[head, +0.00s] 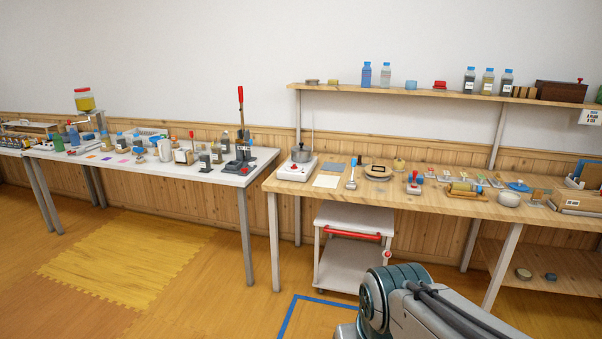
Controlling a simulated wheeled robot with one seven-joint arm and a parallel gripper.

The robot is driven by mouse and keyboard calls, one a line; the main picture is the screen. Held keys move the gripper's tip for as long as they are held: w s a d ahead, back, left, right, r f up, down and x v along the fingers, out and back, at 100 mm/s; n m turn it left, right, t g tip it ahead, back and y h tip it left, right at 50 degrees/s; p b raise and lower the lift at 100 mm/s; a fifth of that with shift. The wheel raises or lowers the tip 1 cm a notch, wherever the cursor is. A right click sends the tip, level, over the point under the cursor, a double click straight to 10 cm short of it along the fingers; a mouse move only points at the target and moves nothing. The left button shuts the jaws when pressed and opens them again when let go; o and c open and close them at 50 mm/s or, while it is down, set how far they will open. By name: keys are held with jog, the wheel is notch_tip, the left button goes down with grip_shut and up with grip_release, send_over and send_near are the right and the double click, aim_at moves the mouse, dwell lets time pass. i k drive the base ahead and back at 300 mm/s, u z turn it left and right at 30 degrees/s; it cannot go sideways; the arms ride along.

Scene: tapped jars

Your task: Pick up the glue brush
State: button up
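I cannot pick out the glue brush for certain at this distance. A slim tool with a blue top and a pale stem (352,174) is on the wooden workbench (285,187), right of a pale sheet (327,181). I cannot tell whether it is a brush. Small flat items lie farther right on the same bench, too small to name. Part of my arm shows at the bottom right, apart from the bench. My gripper is not in view.
A white trolley with a red handle (352,236) stands under the wooden bench. A hot plate with a pot (299,165) is at its left end. A white table (235,179) with jars stands left. Floor before the trolley looks clear.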

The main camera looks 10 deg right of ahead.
aim_at(537, 194)
jog(key=z, duration=0.2)
jog(key=i, duration=1.65)
jog(key=z, duration=0.95)
jog(key=i, duration=1.55)
jog(key=z, duration=0.6)
